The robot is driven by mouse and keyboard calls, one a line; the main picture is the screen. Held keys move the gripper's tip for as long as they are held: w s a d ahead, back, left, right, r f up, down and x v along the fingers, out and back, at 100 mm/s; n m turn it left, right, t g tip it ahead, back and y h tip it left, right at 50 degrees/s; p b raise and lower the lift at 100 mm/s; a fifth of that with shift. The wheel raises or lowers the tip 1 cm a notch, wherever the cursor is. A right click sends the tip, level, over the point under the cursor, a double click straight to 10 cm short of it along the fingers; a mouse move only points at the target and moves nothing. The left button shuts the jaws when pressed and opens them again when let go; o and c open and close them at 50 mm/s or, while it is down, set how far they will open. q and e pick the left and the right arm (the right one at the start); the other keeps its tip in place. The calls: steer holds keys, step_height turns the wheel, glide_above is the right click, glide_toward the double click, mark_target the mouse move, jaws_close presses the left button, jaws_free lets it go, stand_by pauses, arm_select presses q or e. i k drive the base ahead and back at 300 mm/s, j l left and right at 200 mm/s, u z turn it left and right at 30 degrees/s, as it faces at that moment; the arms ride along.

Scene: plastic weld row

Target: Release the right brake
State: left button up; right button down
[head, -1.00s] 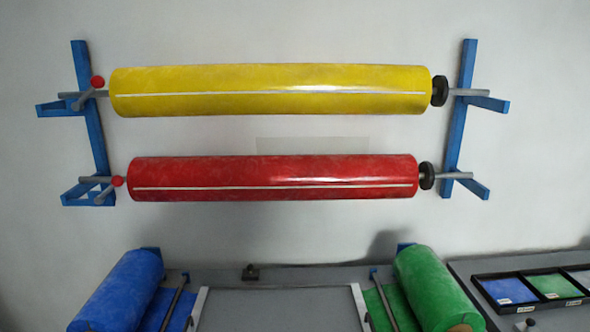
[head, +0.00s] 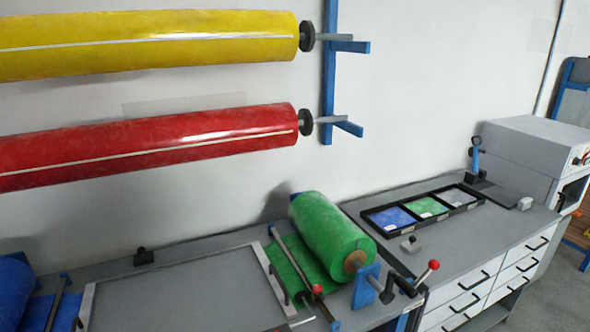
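The green roll (head: 328,235) lies on the bench at the lower middle, its sheet running out to the left. Beside its near end, at a blue bracket (head: 367,286), a dark crank-like lever (head: 405,284) ends in a red ball knob (head: 434,265). A second red knob (head: 317,289) sits near the front end of a thin bar (head: 292,257) across the green sheet. I cannot tell which of these is the right brake, or how it is set. Neither gripper is in view.
Yellow (head: 150,60) and red (head: 150,158) rolls hang on the wall. A blue roll (head: 15,290) is at the lower left. The grey bench plate (head: 180,293) is clear. A black sample tray (head: 449,215), drawers (head: 510,272) and a grey machine (head: 535,150) are right.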

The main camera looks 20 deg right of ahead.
mark_target(433, 264)
steer(key=z, duration=1.6)
